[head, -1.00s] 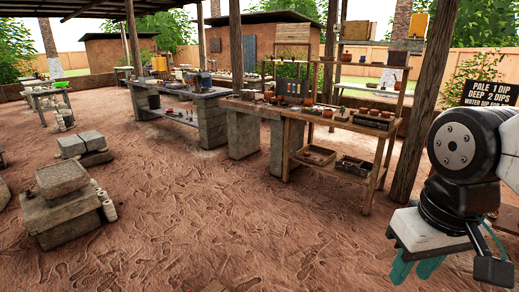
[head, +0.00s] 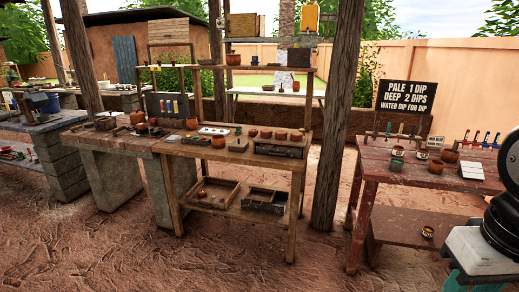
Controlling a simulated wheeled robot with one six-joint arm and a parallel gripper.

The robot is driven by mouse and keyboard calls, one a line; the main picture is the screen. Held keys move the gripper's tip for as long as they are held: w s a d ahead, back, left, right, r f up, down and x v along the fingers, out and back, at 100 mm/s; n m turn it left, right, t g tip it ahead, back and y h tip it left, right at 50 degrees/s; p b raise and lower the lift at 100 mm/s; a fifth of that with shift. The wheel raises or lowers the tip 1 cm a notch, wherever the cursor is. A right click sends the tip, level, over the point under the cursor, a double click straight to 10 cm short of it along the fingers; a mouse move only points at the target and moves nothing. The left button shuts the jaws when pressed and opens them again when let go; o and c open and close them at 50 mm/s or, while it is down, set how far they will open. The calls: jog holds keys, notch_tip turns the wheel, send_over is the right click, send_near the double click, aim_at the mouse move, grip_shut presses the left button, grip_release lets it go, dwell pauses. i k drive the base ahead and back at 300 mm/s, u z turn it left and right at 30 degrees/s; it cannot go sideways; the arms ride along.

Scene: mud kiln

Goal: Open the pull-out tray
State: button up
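A wooden bench (head: 232,153) stands in the middle of the head view. On its lower shelf sit a shallow wooden tray (head: 213,203) with small brown items in it and a darker tray (head: 262,201) to its right. I cannot tell which of them is the pull-out tray, or whether either is pulled out. My gripper (head: 470,285) shows only as bits of teal fingers at the bottom right edge, far from the bench and cut off by the frame. Its fingertips and anything between them are hidden.
A red-brown table (head: 400,172) with glaze pots and brushes stands at right, under a black dip sign (head: 406,93). A wooden post (head: 338,120) stands between it and the bench. Stone-legged benches stand at left. The dirt floor (head: 120,250) in front is clear.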

aim_at(218, 189)
jog(key=u, duration=0.2)
jog(key=i, duration=2)
jog(key=u, duration=0.85)
jog(key=i, duration=0.95)
jog(key=u, duration=0.4)
